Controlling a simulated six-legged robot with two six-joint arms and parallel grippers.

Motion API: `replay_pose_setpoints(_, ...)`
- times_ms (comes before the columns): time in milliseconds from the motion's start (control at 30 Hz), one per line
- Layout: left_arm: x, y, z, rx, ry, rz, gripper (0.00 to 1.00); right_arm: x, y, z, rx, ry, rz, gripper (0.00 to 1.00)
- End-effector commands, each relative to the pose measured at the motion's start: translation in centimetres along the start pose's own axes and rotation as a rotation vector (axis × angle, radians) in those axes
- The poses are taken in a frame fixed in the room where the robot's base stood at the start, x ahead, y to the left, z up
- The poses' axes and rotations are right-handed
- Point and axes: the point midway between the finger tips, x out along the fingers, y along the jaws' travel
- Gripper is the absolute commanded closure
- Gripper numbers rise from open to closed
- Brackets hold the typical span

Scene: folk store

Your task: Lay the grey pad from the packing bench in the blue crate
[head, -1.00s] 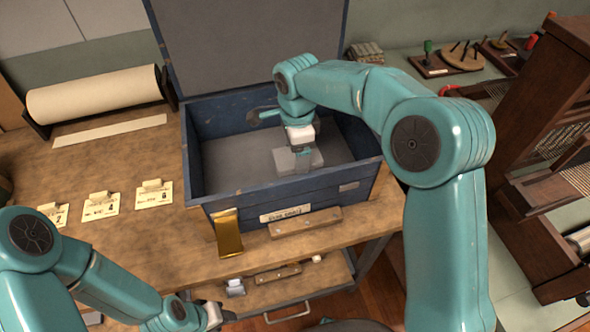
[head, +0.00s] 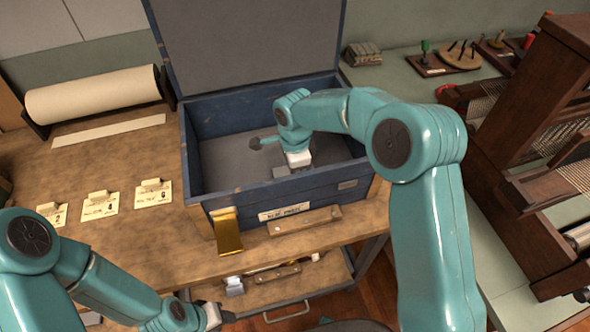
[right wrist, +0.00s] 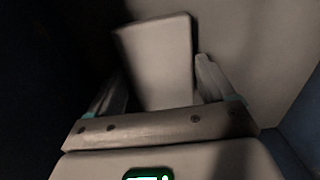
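The blue crate (head: 240,196) stands on the packing bench (head: 140,226) with its lid (head: 245,45) up. My right gripper (right wrist: 162,64) reaches down inside it, close behind the front wall. In the right wrist view the pale grey pad (right wrist: 160,48) lies between my two fingers, slightly skewed to them. Narrow gaps seem to show on both sides, so the fingers look open around it. In the head view only a small piece of the pad (head: 281,171) shows beside the gripper; the rest is hidden. My left gripper (head: 224,315) is low at the bench's front; its fingers are unclear.
A paper roll (head: 95,93) and several cards (head: 100,205) lie on the bench to the left. A brass-coloured piece (head: 227,232) is at the crate's front left corner. A wooden loom (head: 545,170) and a side table (head: 400,72) with tools are at the right.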

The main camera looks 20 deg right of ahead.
Motion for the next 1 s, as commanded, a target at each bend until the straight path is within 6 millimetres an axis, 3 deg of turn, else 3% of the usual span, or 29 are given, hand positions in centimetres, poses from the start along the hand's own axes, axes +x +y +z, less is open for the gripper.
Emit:
replay_pose_setpoints(367,-0.5,0.2,0.0,0.0,0.001,0.0,0.61,-0.9,0.0,0.0,0.0,0.0,-0.002,0.0)
replay_pose_setpoints(800,-0.3,0.1,0.0,0.0,0.0,0.0,0.61,-10.3,-0.1,0.1,0.0,-0.001,-0.004,0.0)
replay_pose_setpoints(1000,-0.3,0.1,0.0,0.0,0.0,0.0,0.61,-12.2,0.0,0.0,0.0,-0.001,-0.001,0.0)
